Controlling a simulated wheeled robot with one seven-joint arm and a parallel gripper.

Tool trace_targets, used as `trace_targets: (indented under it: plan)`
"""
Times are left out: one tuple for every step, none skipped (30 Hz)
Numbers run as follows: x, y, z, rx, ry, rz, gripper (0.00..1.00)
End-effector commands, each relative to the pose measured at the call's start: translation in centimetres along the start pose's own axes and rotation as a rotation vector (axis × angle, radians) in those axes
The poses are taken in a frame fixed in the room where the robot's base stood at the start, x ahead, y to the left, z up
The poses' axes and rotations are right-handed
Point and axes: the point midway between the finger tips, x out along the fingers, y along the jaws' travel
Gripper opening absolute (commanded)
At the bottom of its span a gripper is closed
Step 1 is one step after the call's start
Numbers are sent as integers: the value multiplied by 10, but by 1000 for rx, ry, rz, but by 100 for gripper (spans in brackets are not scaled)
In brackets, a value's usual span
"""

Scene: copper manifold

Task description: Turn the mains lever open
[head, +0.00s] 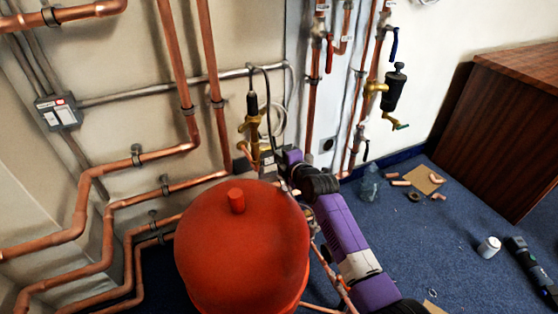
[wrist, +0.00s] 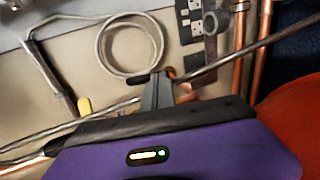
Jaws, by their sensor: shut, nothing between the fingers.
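My gripper (wrist: 158,92) is shut and empty in the wrist view, its grey fingers pointing up at the wall. Copper and a thin pipe show behind the fingertips; I cannot tell whether they touch. In the head view my gripper (head: 243,165) is small and partly hidden, low by the brass valve fitting (head: 254,130) behind the red vessel. I cannot tell which is the mains lever. A grey lever-like part (wrist: 210,48) stands right of my fingers.
The big red vessel (head: 240,250) stands close to my arm and shows in the wrist view (wrist: 290,120). Copper pipes (head: 90,190) run along the left wall. A looped cable (wrist: 130,45) hangs behind my fingers. Copper fittings (head: 400,183) and a wooden cabinet (head: 510,130) are right.

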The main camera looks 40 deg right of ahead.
Motion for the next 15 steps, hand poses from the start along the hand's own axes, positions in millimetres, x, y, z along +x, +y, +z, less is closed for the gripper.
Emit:
trace_targets:
  plan:
    - [3,-12,1,0,-1,34,0]
    - [4,-12,1,1,-1,56,0]
    - [4,-10,1,-1,-1,74,0]
    - [5,-9,0,-2,0,71,0]
    - [5,-8,0,-2,0,70,0]
    - [5,-9,0,-2,0,69,0]
    - [6,-9,0,-2,1,68,0]
    - [6,-10,0,-2,1,66,0]
    - [6,-10,0,-2,1,66,0]
    - [7,-10,0,-1,1,65,0]
    - [7,-10,0,-1,1,65,0]
    - [7,-10,0,-1,1,65,0]
    - [8,-10,0,-1,1,65,0]
    - [8,-11,0,-1,1,64,0]
    - [8,-11,0,-2,1,64,0]
